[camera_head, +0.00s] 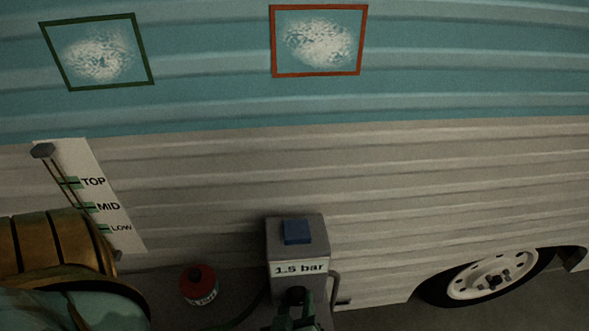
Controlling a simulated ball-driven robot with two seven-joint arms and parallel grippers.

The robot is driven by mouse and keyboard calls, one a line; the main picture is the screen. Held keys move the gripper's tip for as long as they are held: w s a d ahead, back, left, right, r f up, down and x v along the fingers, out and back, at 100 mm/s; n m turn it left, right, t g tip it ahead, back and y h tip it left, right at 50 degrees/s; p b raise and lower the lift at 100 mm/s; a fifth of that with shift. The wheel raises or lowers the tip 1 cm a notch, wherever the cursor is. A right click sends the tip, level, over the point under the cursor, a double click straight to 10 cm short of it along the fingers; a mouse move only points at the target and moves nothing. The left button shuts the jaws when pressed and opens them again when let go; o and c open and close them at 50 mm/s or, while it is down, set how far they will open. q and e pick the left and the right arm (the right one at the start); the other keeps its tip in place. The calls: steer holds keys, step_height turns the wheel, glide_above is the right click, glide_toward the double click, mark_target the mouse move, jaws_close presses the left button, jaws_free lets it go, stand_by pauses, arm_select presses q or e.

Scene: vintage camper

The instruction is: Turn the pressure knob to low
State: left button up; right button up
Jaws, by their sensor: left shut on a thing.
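A grey box (296,236) stands low against the camper wall, with a blue block (297,231) on its top and a label (299,268) reading "1.5 bar". My left gripper (294,303) is dark and sits at the box's front, just below that label. It is shut on a small dark part there, which looks like the pressure knob. The gripper mostly hides the knob, so its pointer and marks cannot be read. My right gripper is not in view.
A white panel (88,165) marked TOP, MID and LOW leans at the left. A red-topped can (198,281) stands left of the box. A bent pipe (335,288) is at the box's right. A wheel (490,276) is farther right. Two framed patches are on the wall.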

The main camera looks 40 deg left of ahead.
arm_select(q)
steer(key=shift+s+f+n+t+h+p, duration=0.1)
steer(key=shift+n+t+h+p, duration=0.2)
steer(key=shift+n+t+p, duration=0.65)
steer(key=shift+n+b, duration=0.35)
steer(key=shift+n, duration=0.1)
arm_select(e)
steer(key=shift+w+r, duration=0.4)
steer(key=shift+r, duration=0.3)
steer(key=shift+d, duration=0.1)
arm_select(q)
steer(key=o, duration=1)
